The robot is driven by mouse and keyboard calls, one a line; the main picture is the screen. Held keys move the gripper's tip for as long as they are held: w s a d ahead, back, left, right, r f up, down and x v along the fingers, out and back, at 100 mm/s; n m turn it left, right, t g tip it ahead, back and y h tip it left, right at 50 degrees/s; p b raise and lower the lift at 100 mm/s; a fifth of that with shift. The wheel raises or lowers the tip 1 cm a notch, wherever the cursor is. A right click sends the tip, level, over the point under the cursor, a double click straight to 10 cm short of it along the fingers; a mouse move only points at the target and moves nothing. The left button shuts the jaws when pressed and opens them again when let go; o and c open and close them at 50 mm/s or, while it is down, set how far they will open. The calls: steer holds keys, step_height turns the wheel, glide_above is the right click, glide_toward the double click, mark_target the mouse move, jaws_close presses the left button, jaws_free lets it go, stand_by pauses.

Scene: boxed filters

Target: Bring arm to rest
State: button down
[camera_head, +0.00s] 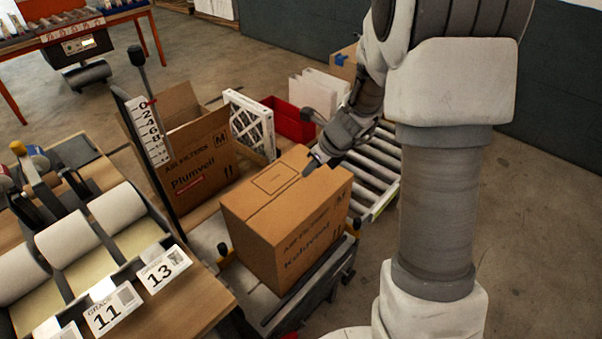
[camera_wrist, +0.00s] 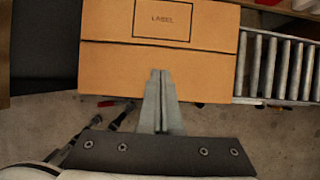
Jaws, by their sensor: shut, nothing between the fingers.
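My arm (camera_head: 437,200) rises on the right of the head view and bends over toward the boxes. My gripper (camera_head: 314,163) is shut and empty, with its fingertips close to the top of a closed brown carton (camera_head: 290,225) marked "Air Filters" and "Kohnvall" or similar. I cannot tell if they touch it. In the wrist view, the shut fingers (camera_wrist: 160,80) point at the carton (camera_wrist: 110,65), near a printed outline reading "LABEL" (camera_wrist: 162,20) on its top.
An open "Plumvell" carton (camera_head: 200,165), a white-framed filter (camera_head: 250,125) and a red bin (camera_head: 288,120) stand behind. A roller conveyor (camera_head: 375,165) lies to the right. A bench with paper rolls (camera_head: 68,242) is at left. Floor at lower right is clear.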

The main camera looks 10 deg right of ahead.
steer(key=s+a+r+n+p, duration=0.1)
steer(key=s+r+n, duration=0.3)
steer(key=r, duration=0.3)
steer(key=s+r+n+p, duration=0.1)
steer(key=s+r+n, duration=0.25)
steer(key=r, duration=0.25)
steer(key=s+r+n+h, duration=0.1)
steer(key=s+r+n, duration=0.1)
steer(key=s+n, duration=0.4)
steer(key=s+r+n+h, duration=0.1)
steer(key=s+r+n, duration=0.2)
steer(key=s+n, duration=0.3)
steer(key=s+r+n+t+h, duration=0.1)
steer(key=s+r+n, duration=0.2)
steer(key=s+n, duration=0.3)
steer(key=n, duration=0.3)
